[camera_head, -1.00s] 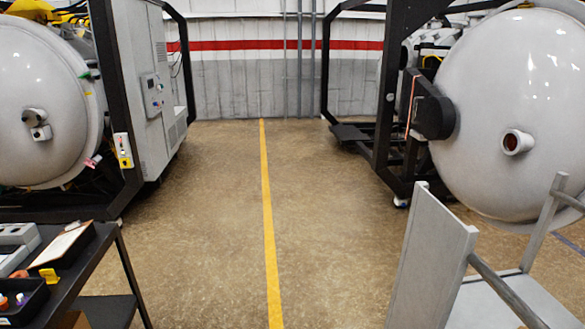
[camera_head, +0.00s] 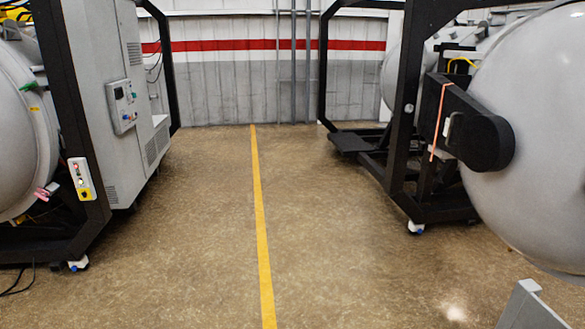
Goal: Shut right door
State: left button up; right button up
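The right furnace door (camera_head: 535,150) is a large, pale grey dome at the right edge of the head view, cut off by the frame. It stands out on a black hinge arm (camera_head: 475,135) that joins it to the black frame (camera_head: 392,120) of the right furnace. The door hangs swung out to the right of that frame. A part of the furnace's grey body (camera_head: 402,75) shows behind the frame. Neither of my grippers is in view.
The left furnace (camera_head: 28,140) with its grey control cabinet (camera_head: 120,100) stands at left. A grey cart's corner (camera_head: 530,308) pokes in at bottom right, near the door. The floor between the furnaces, along the yellow line (camera_head: 260,220), is clear.

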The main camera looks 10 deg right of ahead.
aim_at(514, 129)
jog(key=i+z, duration=0.25)
jog(key=i, duration=0.3)
jog(key=i+j+z, duration=0.1)
jog(key=i+z, duration=0.15)
jog(key=i, duration=0.3)
jog(key=i+j+z, duration=0.2)
jog(key=i, duration=0.35)
jog(key=i+l+z, duration=0.1)
jog(key=i+z, duration=0.3)
jog(key=i, duration=0.15)
jog(key=i+z, duration=0.4)
jog(key=i, duration=0.15)
